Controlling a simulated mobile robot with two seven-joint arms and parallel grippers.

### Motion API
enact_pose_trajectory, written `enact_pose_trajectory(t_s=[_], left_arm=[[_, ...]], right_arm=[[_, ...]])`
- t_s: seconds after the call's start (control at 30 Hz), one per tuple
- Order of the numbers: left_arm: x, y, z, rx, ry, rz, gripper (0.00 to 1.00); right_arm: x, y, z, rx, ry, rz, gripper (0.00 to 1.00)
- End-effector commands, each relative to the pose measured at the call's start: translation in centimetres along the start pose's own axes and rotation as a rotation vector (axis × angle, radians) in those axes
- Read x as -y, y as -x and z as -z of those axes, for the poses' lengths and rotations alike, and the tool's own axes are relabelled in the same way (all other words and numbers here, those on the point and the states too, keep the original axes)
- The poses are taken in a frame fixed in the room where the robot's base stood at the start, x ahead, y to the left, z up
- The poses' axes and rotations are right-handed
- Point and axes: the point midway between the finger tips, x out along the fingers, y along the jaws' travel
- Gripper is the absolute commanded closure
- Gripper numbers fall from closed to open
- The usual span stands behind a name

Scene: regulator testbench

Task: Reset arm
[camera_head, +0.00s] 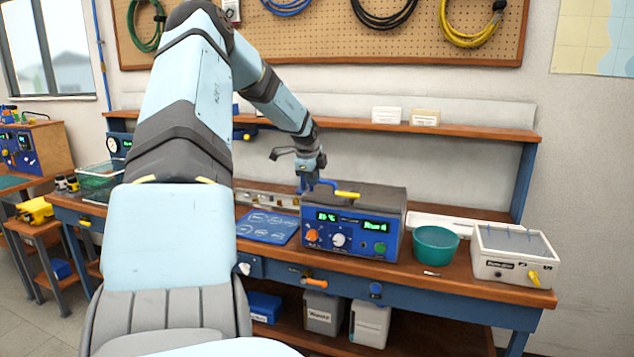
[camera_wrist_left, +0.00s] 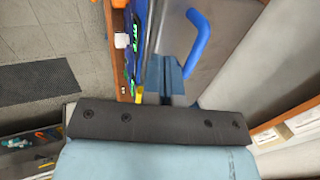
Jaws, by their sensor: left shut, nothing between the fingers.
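My left arm reaches in from the left in the head view. Its gripper (camera_head: 308,184) points down just above the back left of the blue testbench unit (camera_head: 352,236). The gripper is shut and empty. The unit has green-lit displays, an orange knob (camera_head: 312,235), a white knob (camera_head: 338,240) and a yellow lever (camera_head: 346,194) on top. In the left wrist view a blue curved pipe (camera_wrist_left: 198,40) stands beside the fingers (camera_wrist_left: 172,78), and the unit's front edge (camera_wrist_left: 133,45) shows at their left. Whether the fingers touch the pipe I cannot tell. My right gripper is not in view.
A blue mat (camera_head: 268,227) lies left of the unit. A teal bowl (camera_head: 436,243) and a white box with a yellow tap (camera_head: 512,256) stand to its right on the wooden bench (camera_head: 455,274). A shelf (camera_head: 465,132) runs behind.

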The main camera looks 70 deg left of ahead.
Motion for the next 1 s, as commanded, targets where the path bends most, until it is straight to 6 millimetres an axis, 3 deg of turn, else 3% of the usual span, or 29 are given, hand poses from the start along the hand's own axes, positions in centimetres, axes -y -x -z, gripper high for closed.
enact_pose_trajectory(t_s=[0.3,0.73,0.87,1.0], left_arm=[[-4.5,3.6,0.0,0.0,0.0,0.004,1.0],[-5.8,4.5,0.0,-0.001,0.001,0.004,1.0],[-6.7,2.6,0.8,-0.028,-0.014,-0.015,1.0],[-10.4,-3.4,3.7,-0.129,-0.063,-0.078,1.0]], right_arm=[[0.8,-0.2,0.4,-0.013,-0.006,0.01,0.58],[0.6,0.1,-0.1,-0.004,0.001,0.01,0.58],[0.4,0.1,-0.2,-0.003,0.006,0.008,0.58],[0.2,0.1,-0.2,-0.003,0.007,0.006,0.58]])
